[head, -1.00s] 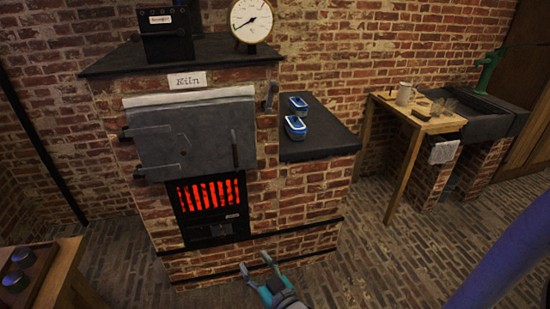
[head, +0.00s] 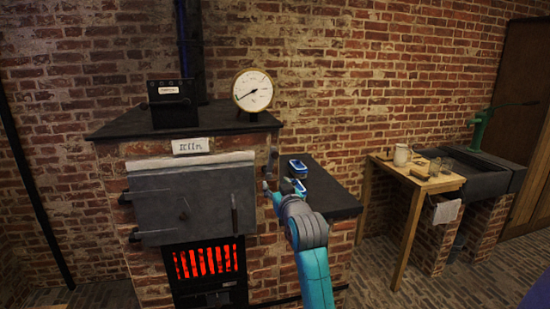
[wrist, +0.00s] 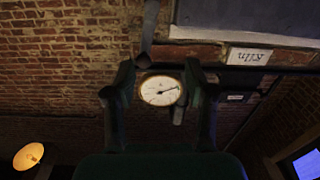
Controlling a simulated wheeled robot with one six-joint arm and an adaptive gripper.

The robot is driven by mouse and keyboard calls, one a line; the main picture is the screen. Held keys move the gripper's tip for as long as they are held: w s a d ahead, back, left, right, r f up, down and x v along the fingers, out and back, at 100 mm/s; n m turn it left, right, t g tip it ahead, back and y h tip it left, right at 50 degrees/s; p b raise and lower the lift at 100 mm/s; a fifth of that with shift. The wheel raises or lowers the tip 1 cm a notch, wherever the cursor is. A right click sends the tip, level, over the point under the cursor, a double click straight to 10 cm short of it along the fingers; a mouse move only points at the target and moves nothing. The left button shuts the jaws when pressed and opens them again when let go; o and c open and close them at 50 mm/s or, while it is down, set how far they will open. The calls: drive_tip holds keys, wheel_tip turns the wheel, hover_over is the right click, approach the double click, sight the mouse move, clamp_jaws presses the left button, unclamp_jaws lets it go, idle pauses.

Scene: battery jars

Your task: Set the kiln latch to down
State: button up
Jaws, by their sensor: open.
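The kiln (head: 255,140) is brick with a dark top, a grey door (head: 165,205) and a "Kiln" label. A small dark lever, which looks like the latch (head: 272,158), stands upright at the front right, beside the door. My gripper (head: 281,187) is open just in front of and below it, with nothing held. In the wrist view, which is upside down, a dark bar that looks like the latch (wrist: 150,25) comes in from the top, between and beyond the open fingers (wrist: 160,75). I cannot tell whether they touch it.
A dial gauge (head: 253,91) and a black box (head: 171,104) stand on the kiln. Blue-topped jars (head: 298,166) sit on the dark side shelf (head: 335,200), close to my gripper. The grate (head: 207,262) glows red. A wooden table (head: 430,182) stands right.

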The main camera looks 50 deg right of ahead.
approach(276, 157)
drive_tip(key=shift+h, duration=0.3)
drive_tip(key=x, duration=1.1)
drive_tip(key=shift+a+f, duration=0.1)
drive_tip(key=shift+a, duration=0.05)
clamp_jaws()
